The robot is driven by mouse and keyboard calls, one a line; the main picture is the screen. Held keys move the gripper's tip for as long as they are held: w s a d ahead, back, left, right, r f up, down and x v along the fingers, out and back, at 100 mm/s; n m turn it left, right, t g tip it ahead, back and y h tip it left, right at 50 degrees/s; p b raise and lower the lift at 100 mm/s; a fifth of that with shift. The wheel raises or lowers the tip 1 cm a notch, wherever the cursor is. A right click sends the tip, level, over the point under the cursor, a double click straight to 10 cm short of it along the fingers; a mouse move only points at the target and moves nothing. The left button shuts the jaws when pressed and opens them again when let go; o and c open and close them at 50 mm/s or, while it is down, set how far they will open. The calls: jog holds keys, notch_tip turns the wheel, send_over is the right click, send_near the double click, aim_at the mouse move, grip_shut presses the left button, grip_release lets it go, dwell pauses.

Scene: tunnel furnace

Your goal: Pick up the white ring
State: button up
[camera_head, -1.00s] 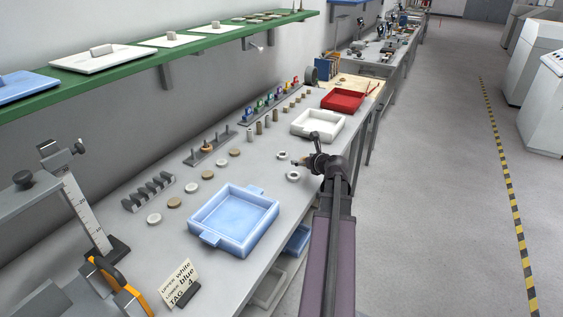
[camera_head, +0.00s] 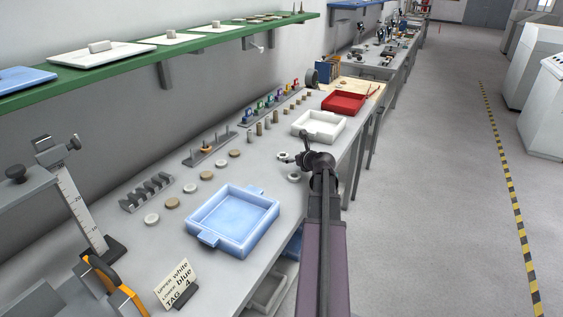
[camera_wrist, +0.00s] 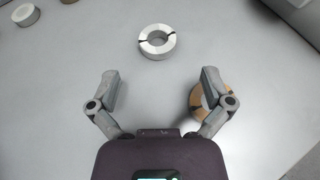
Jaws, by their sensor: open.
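The white ring (camera_wrist: 157,41) lies flat on the grey bench in the wrist view, just beyond the fingertips and near the middle of the gap. It has dark marks on its rim. A tan ring (camera_wrist: 196,97) lies beside and partly behind the right finger. My gripper (camera_wrist: 160,75) is open with nothing between its fingers. In the head view my gripper (camera_head: 303,154) is over the bench, near two pale rings, one at its left (camera_head: 283,156) and one just below it (camera_head: 293,177). I cannot tell which of these is the wrist view's white ring.
A blue tray (camera_head: 202,236) stands nearer on the bench; a white tray (camera_head: 300,131) and red tray (camera_head: 331,106) stand farther off. A row of white and tan discs (camera_head: 206,175) and a peg rack (camera_head: 192,159) lie along the left. The bench edge is close on the right.

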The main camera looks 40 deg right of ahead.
aim_at(281, 154)
jog(key=shift+x, duration=0.85)
jog(key=shift+b+x, duration=1.2)
jog(key=shift+x, duration=1.45)
jog(key=shift+a, duration=0.1)
jog(key=c, duration=1.1)
